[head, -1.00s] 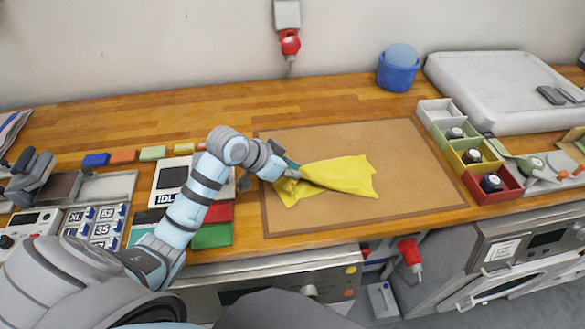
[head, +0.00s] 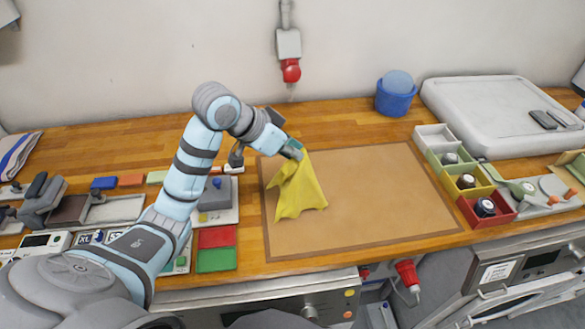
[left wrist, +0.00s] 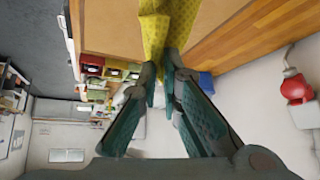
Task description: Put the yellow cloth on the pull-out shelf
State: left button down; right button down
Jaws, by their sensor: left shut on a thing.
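The yellow cloth (head: 297,193) hangs from my left gripper (head: 297,152) over the left part of the brown mat (head: 380,190). Its lower end is at or just above the mat; I cannot tell if it touches. In the left wrist view, the two teal fingers of my left gripper (left wrist: 160,82) are closed on the cloth (left wrist: 153,35). My right gripper is not in view. I cannot make out a pull-out shelf for certain in these frames.
Small coloured bins (head: 487,207) and a large white tray (head: 500,115) stand to the right. A blue tub (head: 396,98) stands at the back. Coloured cards (head: 216,259) lie left of the mat. The mat's middle and right are clear. Appliances (head: 500,270) stand under the counter.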

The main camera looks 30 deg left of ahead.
pick_arm(q)
notch_tip(320, 180, up, 6)
jog(key=shift+f, duration=0.15)
